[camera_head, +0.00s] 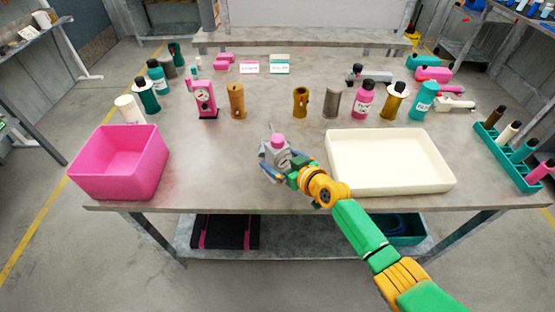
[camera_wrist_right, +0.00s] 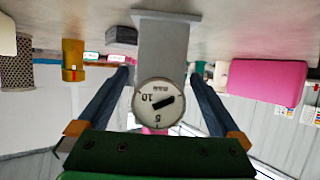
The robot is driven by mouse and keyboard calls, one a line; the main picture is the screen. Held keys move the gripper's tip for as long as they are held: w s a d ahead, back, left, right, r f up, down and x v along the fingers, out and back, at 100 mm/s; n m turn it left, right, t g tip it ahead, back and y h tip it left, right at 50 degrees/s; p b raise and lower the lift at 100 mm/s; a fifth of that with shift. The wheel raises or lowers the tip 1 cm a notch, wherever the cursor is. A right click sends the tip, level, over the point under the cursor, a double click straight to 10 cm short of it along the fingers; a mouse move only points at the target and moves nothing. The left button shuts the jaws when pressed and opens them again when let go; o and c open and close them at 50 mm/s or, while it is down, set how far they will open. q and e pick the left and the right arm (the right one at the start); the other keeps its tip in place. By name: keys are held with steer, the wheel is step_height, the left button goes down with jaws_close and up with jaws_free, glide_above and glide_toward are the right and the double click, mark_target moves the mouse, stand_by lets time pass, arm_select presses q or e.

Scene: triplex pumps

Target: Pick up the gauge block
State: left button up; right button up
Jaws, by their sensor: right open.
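The gauge block is a grey upright block with a round white dial. In the right wrist view, which is upside down, the gauge block (camera_wrist_right: 163,45) stands between my fingers with its dial facing the camera. In the head view the gauge block (camera_head: 278,140) shows a pink top above the table, its lower part largely hidden by my gripper. My right gripper (camera_head: 277,157) is open around it, with one finger on each side. In the right wrist view a gap shows between the block and each finger of the gripper (camera_wrist_right: 160,78). My left gripper is out of view.
A cream tray (camera_head: 390,187) lies close on the right and a pink bin (camera_head: 120,190) stands at the left table edge. A pink gauge device (camera_head: 205,98), brown cylinders and several bottles stand farther back. A teal rack (camera_head: 512,160) is at the far right.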

mark_target(281, 141)
steer(key=shift+s, duration=0.1)
jaws_close()
steer(key=shift+r, duration=0.1)
step_height(281, 141, up, 10)
stand_by(0.5)
steer(key=shift+f+b, duration=3.7)
steer(key=shift+f, duration=1.3)
